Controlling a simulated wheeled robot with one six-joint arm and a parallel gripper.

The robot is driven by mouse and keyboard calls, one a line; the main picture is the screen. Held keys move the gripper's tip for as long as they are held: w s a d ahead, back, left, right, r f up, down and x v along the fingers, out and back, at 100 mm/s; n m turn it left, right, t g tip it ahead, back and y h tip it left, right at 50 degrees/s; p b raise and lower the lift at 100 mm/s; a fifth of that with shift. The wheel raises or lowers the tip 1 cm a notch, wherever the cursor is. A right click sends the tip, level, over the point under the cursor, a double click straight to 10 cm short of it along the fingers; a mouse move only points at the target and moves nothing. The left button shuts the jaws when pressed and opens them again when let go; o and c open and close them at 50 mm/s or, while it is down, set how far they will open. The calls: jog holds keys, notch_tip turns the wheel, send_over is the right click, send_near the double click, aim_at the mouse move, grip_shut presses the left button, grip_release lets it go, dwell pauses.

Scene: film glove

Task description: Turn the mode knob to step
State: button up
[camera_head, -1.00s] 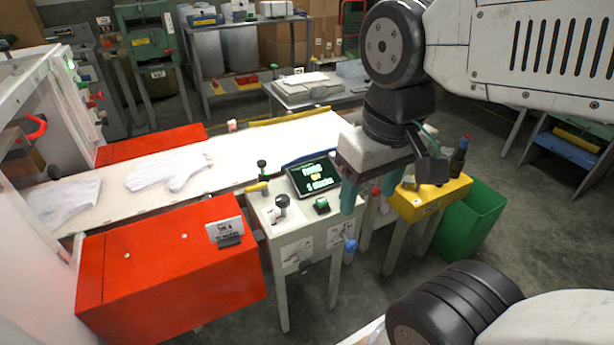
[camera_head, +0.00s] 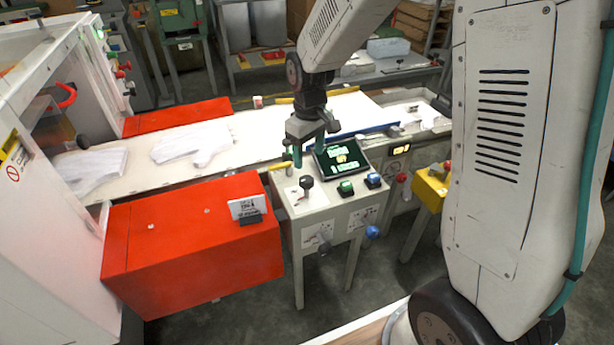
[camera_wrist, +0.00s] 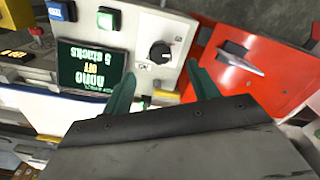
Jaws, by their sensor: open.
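The mode knob (camera_head: 306,183) is black with a pale pointer mark. It stands on the top of the white console (camera_head: 329,206), left of a dark screen (camera_head: 342,159) with green and yellow text. In the wrist view the knob (camera_wrist: 160,52) shows just beyond my fingertips, roughly between them. My gripper (camera_head: 308,152) has teal fingers and hangs above the console's back part, behind the knob in the head view. The fingers (camera_wrist: 161,70) are apart with nothing between them. I see no contact with the knob. The printed mode labels are too small to read.
A green button (camera_head: 345,188) and a blue button (camera_head: 373,180) sit right of the knob. A red box (camera_head: 190,245) stands close left. A conveyor (camera_head: 260,122) with white gloves runs behind. A yellow-handled part (camera_head: 282,167) is near my fingers.

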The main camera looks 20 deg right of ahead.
aim_at(307, 179)
jog(key=shift+w+a+f, duration=0.1)
jog(key=shift+w+f, duration=0.1)
jog(key=shift+f, duration=0.3)
jog(key=shift+w+f, duration=0.2)
jog(key=shift+f, duration=0.25)
notch_tip(307, 179, down, 7)
jog(key=shift+f, duration=0.1)
jog(key=c, duration=1)
